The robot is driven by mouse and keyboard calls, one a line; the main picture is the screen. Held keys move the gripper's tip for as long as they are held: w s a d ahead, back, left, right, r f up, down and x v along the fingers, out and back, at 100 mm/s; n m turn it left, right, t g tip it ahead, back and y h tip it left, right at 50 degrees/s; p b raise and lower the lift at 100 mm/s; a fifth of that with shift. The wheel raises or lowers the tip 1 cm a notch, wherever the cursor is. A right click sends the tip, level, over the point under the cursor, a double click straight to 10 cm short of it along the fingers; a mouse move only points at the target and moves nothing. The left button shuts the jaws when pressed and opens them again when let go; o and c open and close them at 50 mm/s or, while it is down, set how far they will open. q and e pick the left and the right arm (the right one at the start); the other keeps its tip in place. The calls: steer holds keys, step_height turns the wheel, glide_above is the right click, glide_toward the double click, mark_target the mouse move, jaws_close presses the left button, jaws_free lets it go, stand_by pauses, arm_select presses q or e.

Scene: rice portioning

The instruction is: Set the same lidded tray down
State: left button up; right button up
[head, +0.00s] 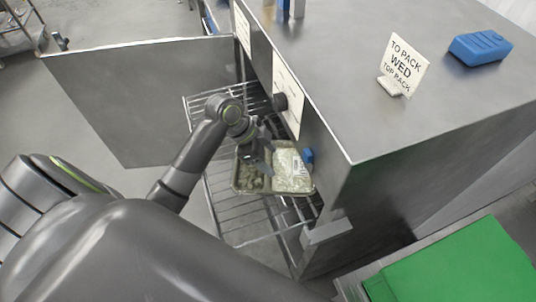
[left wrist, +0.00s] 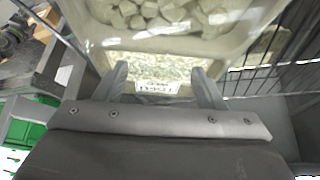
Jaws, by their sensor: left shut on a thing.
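The lidded tray (head: 291,171) has a clear lid over pale, lumpy food and carries a white label. It is over a pulled-out wire rack (head: 237,215) of the steel cabinet; I cannot tell whether it touches the wires. My left gripper (head: 263,163) is shut on the tray's near edge. In the left wrist view the tray (left wrist: 160,40) fills the top, and the two fingers (left wrist: 165,85) stand on either side of its labelled end. My right gripper is not in view.
The cabinet door (head: 140,95) stands open at left. The steel top holds a sign (head: 402,66) reading "TO PACK WED TOP RACK" and a blue box (head: 480,47). A green-topped surface (head: 460,265) is at lower right. The rack's front wires are bare.

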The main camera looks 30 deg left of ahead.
arm_select(q)
steer(key=shift+f, duration=0.35)
steer(key=shift+f, duration=0.15)
steer(key=o, duration=1)
steer(key=shift+r, duration=0.2)
steer(key=shift+a+r, duration=0.15)
steer(key=shift+r, duration=0.1)
steer(key=shift+b+v, duration=0.7)
steer(key=shift+v, duration=4.95)
